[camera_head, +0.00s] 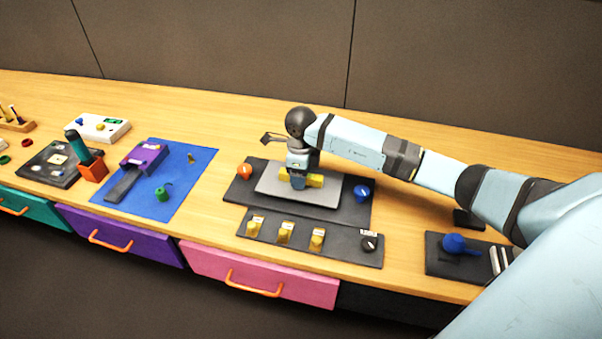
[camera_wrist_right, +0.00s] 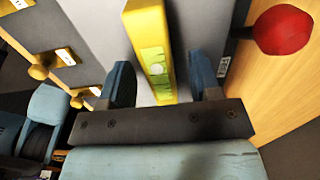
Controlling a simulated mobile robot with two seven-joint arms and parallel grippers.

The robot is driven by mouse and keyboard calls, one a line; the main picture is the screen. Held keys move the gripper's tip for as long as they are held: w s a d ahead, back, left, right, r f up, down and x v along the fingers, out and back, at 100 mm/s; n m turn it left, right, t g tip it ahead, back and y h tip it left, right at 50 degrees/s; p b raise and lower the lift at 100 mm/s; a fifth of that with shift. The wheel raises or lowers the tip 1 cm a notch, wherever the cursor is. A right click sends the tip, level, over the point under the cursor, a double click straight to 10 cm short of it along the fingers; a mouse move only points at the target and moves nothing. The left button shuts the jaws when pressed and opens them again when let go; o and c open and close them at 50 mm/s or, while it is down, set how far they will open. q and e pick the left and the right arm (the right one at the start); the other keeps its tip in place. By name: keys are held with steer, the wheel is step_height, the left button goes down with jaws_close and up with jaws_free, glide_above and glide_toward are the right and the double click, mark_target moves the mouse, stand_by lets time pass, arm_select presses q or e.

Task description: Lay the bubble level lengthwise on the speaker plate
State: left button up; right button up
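The yellow bubble level (camera_head: 316,180) is at the grey speaker plate (camera_head: 330,197), its long side running roughly along the plate's long side. The wrist view shows the level (camera_wrist_right: 152,50) with its green vial between my fingers, and grey plate (camera_wrist_right: 95,25) on both sides. My right gripper (camera_head: 298,182) is over the plate and partly hides the level. In the wrist view the gripper (camera_wrist_right: 162,85) is open, with a finger on each side of the level and visible gaps. Whether the level touches the plate fully is hard to tell.
An orange-red knob (camera_head: 244,171) and a blue knob (camera_head: 362,194) flank the plate. A dark panel with yellow switches (camera_head: 284,234) lies in front. A blue mat (camera_head: 180,206) lies left. Bare wood (camera_head: 215,120) is behind.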

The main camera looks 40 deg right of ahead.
step_height(320, 180, up, 14)
stand_by(0.6)
steer(key=shift+s+f, duration=0.1)
steer(key=shift+f, duration=0.05)
